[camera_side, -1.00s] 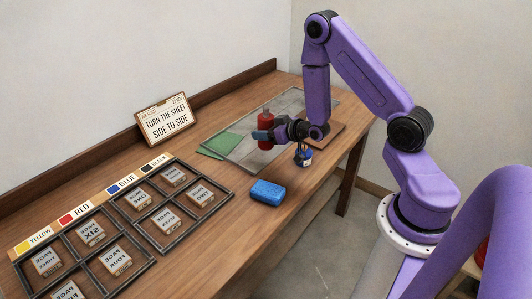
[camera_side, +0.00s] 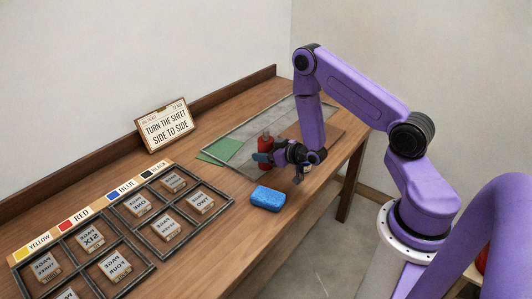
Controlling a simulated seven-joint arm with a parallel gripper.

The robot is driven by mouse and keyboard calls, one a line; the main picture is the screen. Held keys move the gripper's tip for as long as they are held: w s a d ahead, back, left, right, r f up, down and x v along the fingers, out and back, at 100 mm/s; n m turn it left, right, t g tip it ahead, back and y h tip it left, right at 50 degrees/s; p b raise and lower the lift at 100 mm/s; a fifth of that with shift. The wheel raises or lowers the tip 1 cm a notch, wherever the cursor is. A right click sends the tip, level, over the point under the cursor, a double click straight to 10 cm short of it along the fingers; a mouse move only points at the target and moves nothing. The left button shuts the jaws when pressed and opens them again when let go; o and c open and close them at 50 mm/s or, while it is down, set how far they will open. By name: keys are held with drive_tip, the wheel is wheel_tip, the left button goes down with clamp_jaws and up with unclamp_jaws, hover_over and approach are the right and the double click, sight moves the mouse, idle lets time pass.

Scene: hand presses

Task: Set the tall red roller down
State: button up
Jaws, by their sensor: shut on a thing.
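The tall red roller (camera_side: 265,144) stands upright in my gripper (camera_side: 262,157), whose dark fingers are shut around its middle. The roller is low over the work area, by the near edge of the grey plate (camera_side: 292,112) and right of the green sheets (camera_side: 219,150). I cannot tell whether its lower end touches the surface.
A blue sponge-like block (camera_side: 267,198) lies on the bench just in front of my gripper. A dark metal rack (camera_side: 134,247) with several lettered blocks fills the left, below a colour-label strip (camera_side: 92,213). A sign (camera_side: 165,123) stands behind. Bare wood lies around the block.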

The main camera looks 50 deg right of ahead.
drive_tip(key=shift+f, duration=0.1)
drive_tip(key=o, duration=1.4)
drive_tip(key=shift+o, duration=0.2)
drive_tip(key=v, duration=0.7)
drive_tip(key=shift+s+r, duration=0.2)
drive_tip(key=shift+r, duration=0.05)
